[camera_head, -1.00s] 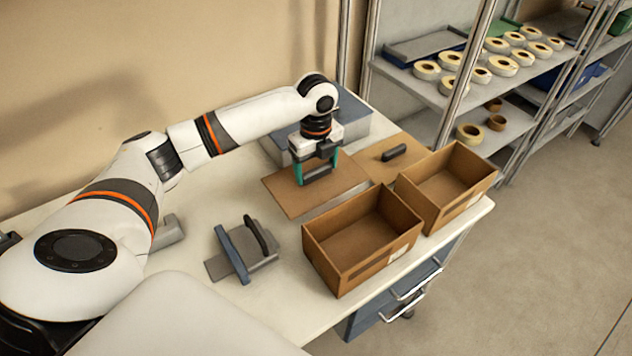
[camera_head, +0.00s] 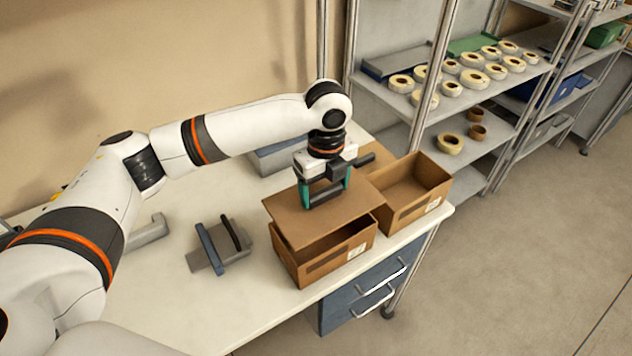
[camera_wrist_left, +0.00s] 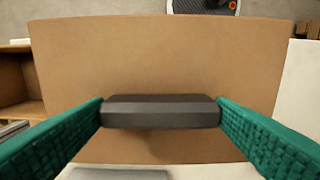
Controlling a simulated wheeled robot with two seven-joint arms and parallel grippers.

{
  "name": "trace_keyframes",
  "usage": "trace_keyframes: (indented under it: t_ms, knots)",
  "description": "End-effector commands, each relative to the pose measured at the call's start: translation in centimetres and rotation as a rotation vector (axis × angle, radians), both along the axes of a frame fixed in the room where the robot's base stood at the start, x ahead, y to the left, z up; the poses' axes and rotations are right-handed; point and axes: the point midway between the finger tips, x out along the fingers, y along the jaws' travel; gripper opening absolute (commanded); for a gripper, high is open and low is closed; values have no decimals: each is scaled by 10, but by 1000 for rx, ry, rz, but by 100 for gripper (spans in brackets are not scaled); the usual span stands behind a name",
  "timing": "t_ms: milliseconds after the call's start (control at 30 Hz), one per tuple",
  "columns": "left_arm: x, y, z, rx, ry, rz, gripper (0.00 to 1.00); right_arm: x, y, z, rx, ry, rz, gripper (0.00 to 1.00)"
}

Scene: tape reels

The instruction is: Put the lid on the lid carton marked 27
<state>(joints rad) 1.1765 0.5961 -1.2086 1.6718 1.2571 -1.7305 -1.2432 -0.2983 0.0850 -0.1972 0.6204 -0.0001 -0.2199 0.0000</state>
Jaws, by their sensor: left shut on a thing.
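My left gripper (camera_head: 326,197) is shut on the dark handle of a flat brown cardboard lid (camera_head: 290,212). The lid is held above the nearer open brown carton (camera_head: 322,268) and covers the back part of its opening; the front of its inside still shows. In the left wrist view the lid (camera_wrist_left: 160,60) fills the middle, and the green fingers close on the ends of its dark handle (camera_wrist_left: 160,111). A second open carton (camera_head: 412,205) stands to the right. Both cartons have small white labels, too small to read. My right gripper is not in view.
A second brown lid (camera_head: 376,181) lies behind the held one, mostly hidden. A grey-blue holder (camera_head: 219,247) stands left of the nearer carton. A grey box (camera_head: 275,158) is at the back. Shelves with tape reels (camera_head: 473,78) stand beyond the table.

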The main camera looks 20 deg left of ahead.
Motion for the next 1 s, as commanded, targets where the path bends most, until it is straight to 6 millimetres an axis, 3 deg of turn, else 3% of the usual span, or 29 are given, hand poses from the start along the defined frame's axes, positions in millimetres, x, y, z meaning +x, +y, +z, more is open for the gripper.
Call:
trace_keyframes:
  t_ms: [200, 700, 767, 1000]
  knots:
    - [0, 0, -18, -1, -1, 0, 55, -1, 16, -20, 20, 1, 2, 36]
    - [0, 1, -61, -1, -2, -1, 55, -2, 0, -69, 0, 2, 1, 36]
    - [0, 0, -61, -2, 1, 0, 55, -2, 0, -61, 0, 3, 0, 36]
    - [0, 0, -70, -1, 0, 0, 55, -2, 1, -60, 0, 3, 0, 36]
